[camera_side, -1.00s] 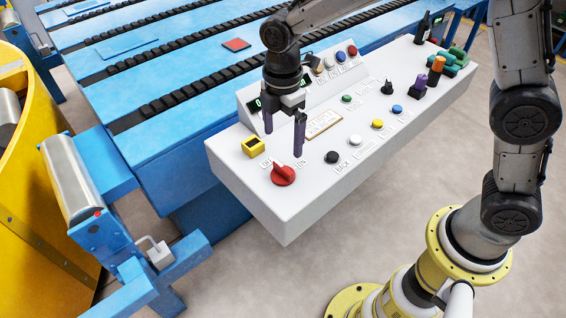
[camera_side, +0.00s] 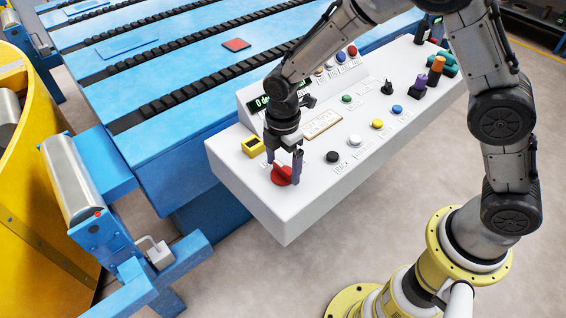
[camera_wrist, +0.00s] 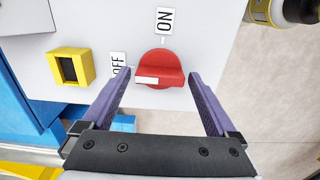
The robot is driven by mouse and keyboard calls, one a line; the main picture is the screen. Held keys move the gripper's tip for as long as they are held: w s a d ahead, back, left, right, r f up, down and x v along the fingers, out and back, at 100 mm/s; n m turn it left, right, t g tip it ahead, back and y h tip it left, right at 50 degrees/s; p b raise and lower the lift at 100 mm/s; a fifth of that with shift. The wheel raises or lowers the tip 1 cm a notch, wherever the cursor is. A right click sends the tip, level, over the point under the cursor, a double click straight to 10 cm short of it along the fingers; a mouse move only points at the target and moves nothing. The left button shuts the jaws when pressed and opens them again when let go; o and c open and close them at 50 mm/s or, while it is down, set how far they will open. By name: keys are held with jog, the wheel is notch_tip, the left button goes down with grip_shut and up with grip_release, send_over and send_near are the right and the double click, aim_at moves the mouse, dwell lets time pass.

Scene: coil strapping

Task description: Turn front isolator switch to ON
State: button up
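The red isolator switch (camera_side: 283,175) sits at the front left corner of the white control panel. In the wrist view the red knob (camera_wrist: 165,70) has a raised grip with a white mark at its left end. The mark points left, toward the OFF label (camera_wrist: 118,64). The ON label (camera_wrist: 164,20) is beyond the knob. My gripper (camera_side: 283,172) is lowered over the switch.
A yellow square-framed switch (camera_wrist: 70,66) is left of the knob. A black button (camera_side: 332,157), a white button (camera_side: 355,140) and several more controls lie to the right on the panel (camera_side: 290,215). A display (camera_side: 263,103) is behind the gripper.

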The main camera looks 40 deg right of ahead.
jog(key=c, duration=1.1)
jog(key=m, duration=0.9)
jog(key=shift+r, duration=0.1)
jog(key=m, duration=0.4)
jog(key=shift+m, duration=2.5)
